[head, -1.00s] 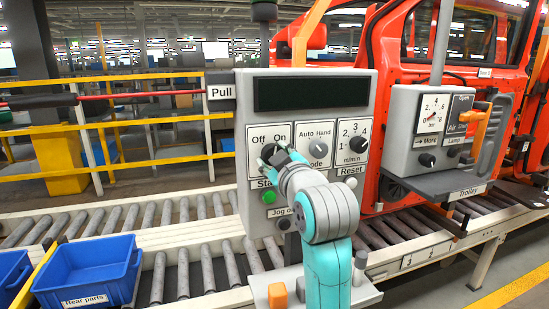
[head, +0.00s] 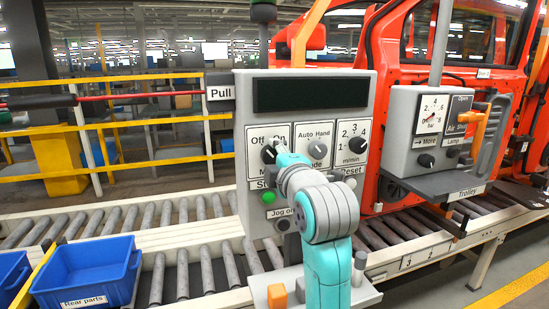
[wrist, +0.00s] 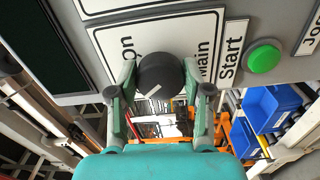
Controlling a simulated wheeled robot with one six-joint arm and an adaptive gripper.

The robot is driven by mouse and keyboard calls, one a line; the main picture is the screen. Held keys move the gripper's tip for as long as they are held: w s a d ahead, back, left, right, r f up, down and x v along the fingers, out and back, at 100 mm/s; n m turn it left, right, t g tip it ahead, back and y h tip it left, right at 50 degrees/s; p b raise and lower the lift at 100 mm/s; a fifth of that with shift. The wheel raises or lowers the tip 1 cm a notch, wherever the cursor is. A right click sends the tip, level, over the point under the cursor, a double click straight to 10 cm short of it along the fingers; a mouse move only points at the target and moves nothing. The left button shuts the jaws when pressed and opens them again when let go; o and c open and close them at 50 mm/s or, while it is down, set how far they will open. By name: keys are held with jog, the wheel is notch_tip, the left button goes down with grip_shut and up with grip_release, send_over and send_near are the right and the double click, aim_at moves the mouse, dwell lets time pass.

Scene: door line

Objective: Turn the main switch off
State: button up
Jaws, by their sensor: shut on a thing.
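The main switch is a black round knob (head: 268,154) on the grey control panel, below the words "Off" and "On". In the wrist view the knob (wrist: 160,72) sits between the two fingers of my gripper (wrist: 160,85), which is shut on it. A short white mark shows on the knob, but which word it points to is hard to tell. In the head view my gripper (head: 282,156) covers the right side of the knob and part of the "Main" label.
The panel also has a mode knob (head: 317,149), a speed knob (head: 357,145), a green Start button (head: 269,197) and a dark display (head: 311,93). A trolley box (head: 430,130) stands to the right. A blue bin (head: 88,272) is at the lower left.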

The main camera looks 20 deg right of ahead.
jog(key=shift+n, duration=0.6)
jog(key=o, duration=1.1)
jog(key=shift+o, duration=0.2)
jog(key=shift+s, duration=0.1)
jog(key=s, duration=0.7)
jog(key=shift+s, duration=0.15)
